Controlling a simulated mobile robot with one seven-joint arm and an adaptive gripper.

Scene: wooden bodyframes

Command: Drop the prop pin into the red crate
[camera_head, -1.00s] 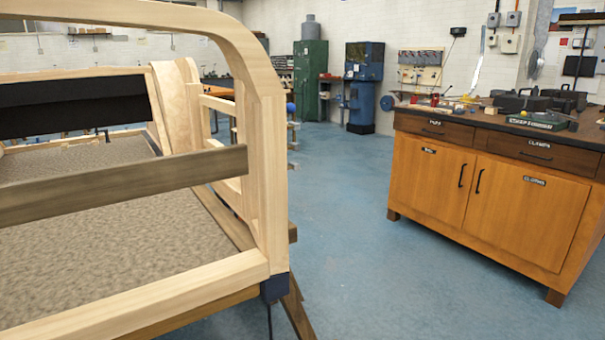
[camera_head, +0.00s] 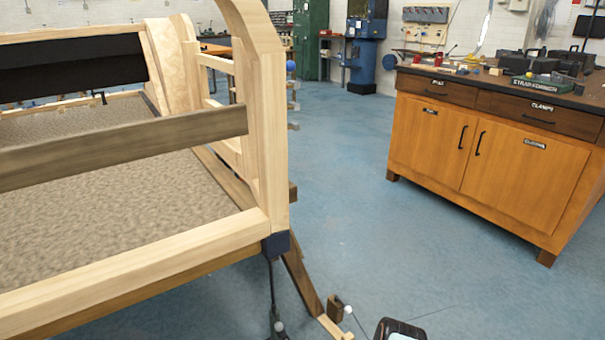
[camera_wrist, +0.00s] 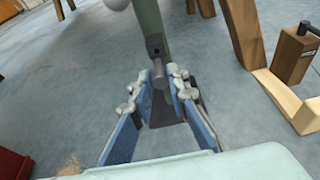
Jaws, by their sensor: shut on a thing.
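My gripper (camera_wrist: 160,92) shows in the wrist view, its blue-padded fingers closed around a short grey metal pin (camera_wrist: 158,73), which I take as the prop pin. The pin's upper end meets the dark end of a grey-green bar (camera_wrist: 150,25); I cannot tell whether they are joined. A red box-like thing (camera_wrist: 14,165), likely the red crate, is cut off at the lower left of the wrist view, apart from the gripper. Its inside is hidden. The head view shows neither the pin nor the crate clearly.
A wooden bodyframe (camera_head: 262,150) fills the left of the head view, with a dark brace (camera_head: 298,270) slanting to the floor. A wooden cabinet (camera_head: 480,150) stands right. Blue floor (camera_head: 350,220) lies clear between. Wooden legs (camera_wrist: 243,35) stand near the gripper.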

